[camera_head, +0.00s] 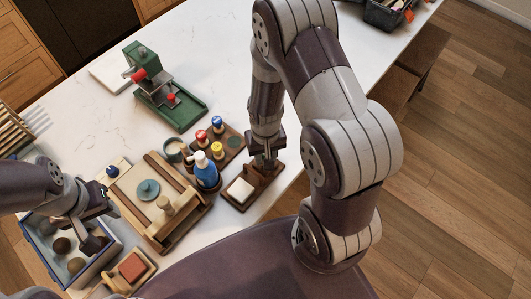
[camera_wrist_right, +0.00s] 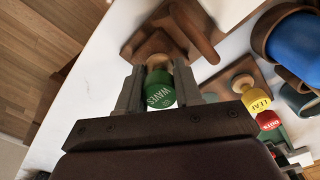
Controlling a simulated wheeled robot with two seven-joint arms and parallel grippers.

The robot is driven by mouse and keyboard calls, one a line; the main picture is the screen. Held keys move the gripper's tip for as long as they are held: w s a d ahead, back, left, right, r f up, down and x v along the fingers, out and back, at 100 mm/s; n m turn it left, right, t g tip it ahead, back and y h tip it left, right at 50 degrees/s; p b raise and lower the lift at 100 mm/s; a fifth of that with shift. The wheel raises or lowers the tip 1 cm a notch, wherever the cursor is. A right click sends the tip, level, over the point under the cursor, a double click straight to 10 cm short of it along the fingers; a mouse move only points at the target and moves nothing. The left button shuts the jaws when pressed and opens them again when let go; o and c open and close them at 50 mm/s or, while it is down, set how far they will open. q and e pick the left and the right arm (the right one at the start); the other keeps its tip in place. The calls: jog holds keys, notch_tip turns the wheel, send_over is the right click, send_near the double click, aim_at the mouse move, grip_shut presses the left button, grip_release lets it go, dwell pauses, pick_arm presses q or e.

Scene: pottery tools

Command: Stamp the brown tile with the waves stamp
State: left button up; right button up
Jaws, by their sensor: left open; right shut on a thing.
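The waves stamp (camera_wrist_right: 160,92) has a green cap marked WAVES and a pale wooden part beyond it. My right gripper (camera_wrist_right: 158,95) is shut on it; in the head view that gripper (camera_head: 265,160) is over the far end of a dark wooden board (camera_head: 262,186). Whether the stamp touches the board is hidden. A reddish-brown square tile (camera_head: 132,266) lies on a small wooden tray (camera_head: 140,281) at the lower left, well away from the stamp. My left gripper (camera_head: 96,222) is open over a blue-rimmed box (camera_head: 46,262).
A stamp rack (camera_head: 230,155) holds blue, red and yellow stamps. A blue bottle (camera_head: 206,172) stands beside it. A white block (camera_head: 240,191) sits on the dark board. A wooden work board (camera_head: 130,205) and green press (camera_head: 180,115) stand left. The back counter has free room.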

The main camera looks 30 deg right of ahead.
jog(key=shift+w+f, duration=0.2)
jog(key=shift+s+f, duration=0.1)
jog(key=shift+s, duration=0.1)
jog(key=shift+w+f+b, duration=0.1)
jog(key=shift+f+b, duration=0.25)
jog(key=shift+b, duration=0.1)
dwell(0.5)
notch_tip(320, 180, up, 6)
jog(key=p, duration=0.5)
jog(key=shift+r+p, duration=0.15)
jog(key=shift+p, duration=0.25)
